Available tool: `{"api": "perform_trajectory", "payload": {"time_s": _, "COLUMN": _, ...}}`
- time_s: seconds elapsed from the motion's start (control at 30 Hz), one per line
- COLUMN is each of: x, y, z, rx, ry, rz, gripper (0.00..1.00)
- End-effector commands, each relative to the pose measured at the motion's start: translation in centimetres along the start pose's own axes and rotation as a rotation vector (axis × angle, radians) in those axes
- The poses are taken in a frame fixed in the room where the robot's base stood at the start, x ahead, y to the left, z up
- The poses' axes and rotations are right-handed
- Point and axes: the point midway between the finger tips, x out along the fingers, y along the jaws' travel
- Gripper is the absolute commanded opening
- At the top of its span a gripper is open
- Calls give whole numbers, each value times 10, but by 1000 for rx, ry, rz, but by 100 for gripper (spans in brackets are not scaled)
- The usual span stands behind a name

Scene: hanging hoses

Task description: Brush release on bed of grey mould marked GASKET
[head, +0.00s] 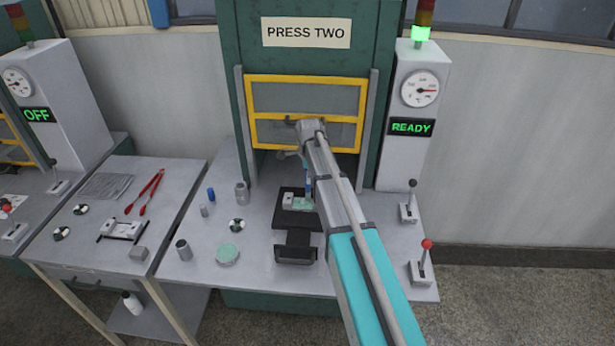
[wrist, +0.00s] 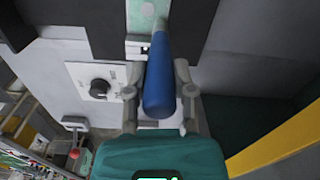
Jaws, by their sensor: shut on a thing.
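My gripper (wrist: 158,82) is shut on a brush with a blue handle (wrist: 159,85). In the head view my gripper (head: 307,170) hangs in front of the press, partly hidden by my arm, with a bit of the blue handle (head: 308,188) below it. A grey mould with a pale green bed (head: 298,202) lies on a black plate under the brush. The wrist view shows the mould's green bed (wrist: 146,14) at the top edge, beside the far end of the brush. The bristles are hidden, so contact cannot be told. No GASKET marking is legible.
PRESS TWO's yellow guard (head: 305,100) is behind my gripper; its panel (head: 411,127) reads READY. A black block (head: 295,246) stands in front of the mould. A green-topped round dish (head: 227,254) and small cylinders are to the left. Two levers (head: 421,262) stand at right.

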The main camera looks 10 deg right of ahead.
Motion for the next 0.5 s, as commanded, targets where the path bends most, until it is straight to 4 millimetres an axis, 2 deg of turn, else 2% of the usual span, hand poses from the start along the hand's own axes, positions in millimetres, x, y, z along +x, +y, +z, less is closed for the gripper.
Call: {"api": "perform_trajectory", "payload": {"time_s": 0.5, "x": 0, "y": -2, "z": 11, "rx": 0, "ry": -1, "rz": 0, "gripper": 0}}
